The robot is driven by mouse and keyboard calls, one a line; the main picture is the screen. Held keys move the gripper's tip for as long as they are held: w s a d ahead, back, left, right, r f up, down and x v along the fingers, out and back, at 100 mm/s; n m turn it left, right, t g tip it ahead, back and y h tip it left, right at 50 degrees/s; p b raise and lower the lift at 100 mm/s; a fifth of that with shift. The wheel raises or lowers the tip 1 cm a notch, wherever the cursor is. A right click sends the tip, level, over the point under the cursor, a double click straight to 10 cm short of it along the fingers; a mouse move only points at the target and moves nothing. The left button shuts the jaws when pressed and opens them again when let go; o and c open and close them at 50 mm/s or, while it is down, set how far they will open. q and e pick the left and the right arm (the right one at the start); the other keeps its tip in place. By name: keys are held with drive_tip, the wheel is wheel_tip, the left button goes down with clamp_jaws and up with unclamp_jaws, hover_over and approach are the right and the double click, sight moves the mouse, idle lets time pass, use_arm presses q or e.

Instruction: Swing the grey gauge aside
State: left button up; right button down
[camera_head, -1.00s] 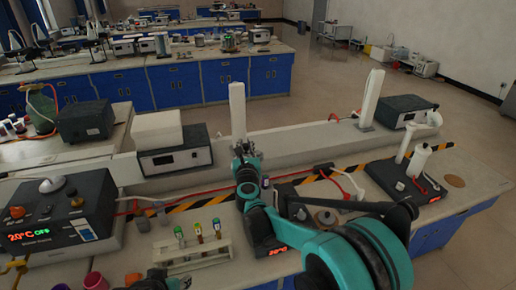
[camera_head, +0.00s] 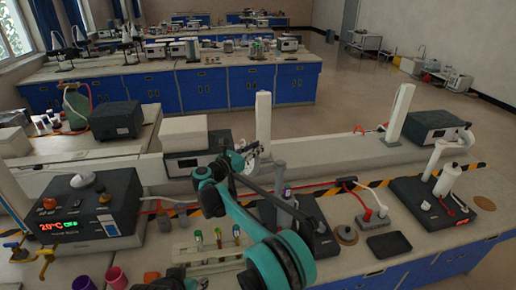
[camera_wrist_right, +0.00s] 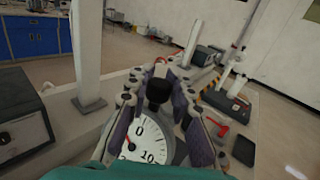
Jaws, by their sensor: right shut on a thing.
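The grey gauge (camera_wrist_right: 153,147) shows in the right wrist view as a white dial with black numbers and a grey rim, partly covered by my gripper. In the head view a small part of the gauge (camera_head: 253,150) shows beside my fingers. My right gripper (camera_wrist_right: 158,92) has its fingers on both sides of the gauge's dark stem and is shut on the gauge. It also shows in the head view (camera_head: 246,160), raised above the bench in front of the white ledge. A dark part of my left gripper (camera_head: 172,279) shows at the bottom edge; its fingers are unclear.
A grey post (camera_head: 281,166) stands just right of my right gripper. A white pillar (camera_head: 263,128) stands behind it. A tube rack (camera_head: 213,262) with several tubes is below. A heater box (camera_head: 93,217) is at left, and a stirrer unit (camera_head: 443,204) at right.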

drive_tip(key=shift+w, duration=0.1)
idle(0.4)
drive_tip(key=c, duration=1.3)
unclamp_jaws()
drive_tip(key=shift+a, duration=0.1)
drive_tip(key=v, duration=1.2)
drive_tip(key=shift+a, duration=0.1)
drive_tip(key=shift+w, duration=0.1)
